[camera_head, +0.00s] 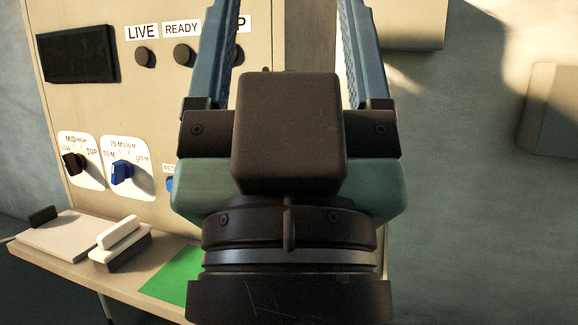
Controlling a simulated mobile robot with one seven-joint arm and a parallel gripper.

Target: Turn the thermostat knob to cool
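A beige panel (95,105) fills the left half of the view. It carries a dark knob (74,163) on a white dial marked low, mid, high and top. Beside it is a blue knob (122,172) on a white dial marked in M values. Part of another blue control (169,184) shows at my gripper's left edge, its label mostly covered. I see no dial marked cool. My gripper (288,20) is in front of the panel's right part and hides it. Its two blue fingers are wide apart, with nothing seen between them; their tips are cut off at the top.
A dark screen (76,54) and round buttons under LIVE (144,56) and READY (184,54) sit above. A shelf (130,277) below holds a white-and-dark block (119,243), a pale slab (62,236) and a green sheet (178,276). Beige boxes (553,108) stand on the right wall.

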